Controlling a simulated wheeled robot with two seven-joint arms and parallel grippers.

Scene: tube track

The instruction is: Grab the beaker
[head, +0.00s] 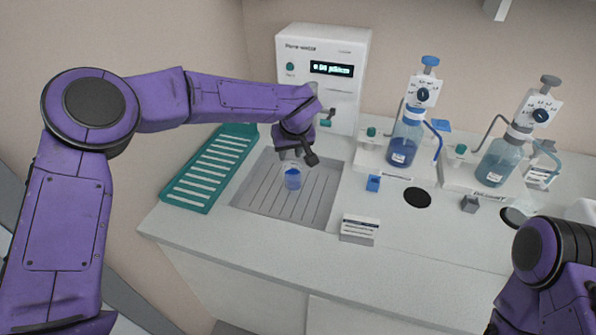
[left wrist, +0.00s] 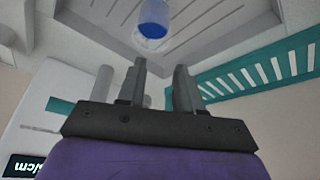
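The beaker (head: 292,179) is a small clear cup with blue in it, upright on the grey grooved drain plate (head: 252,196). It also shows in the left wrist view (left wrist: 153,18), at the top, just beyond the fingertips. My left gripper (head: 296,160) is above and behind the beaker in the head view. In the left wrist view its two fingers (left wrist: 160,70) are apart with nothing between them. My right arm shows at the lower right of the head view, but its gripper is out of the picture.
A white dispenser (head: 345,60) with a lit display stands behind the plate. A teal slotted rack (head: 210,170) lies to its left. Two pump bottles, blue (head: 406,140) and grey-blue (head: 502,160), stand at right. A small white labelled block (head: 359,229) sits near the front.

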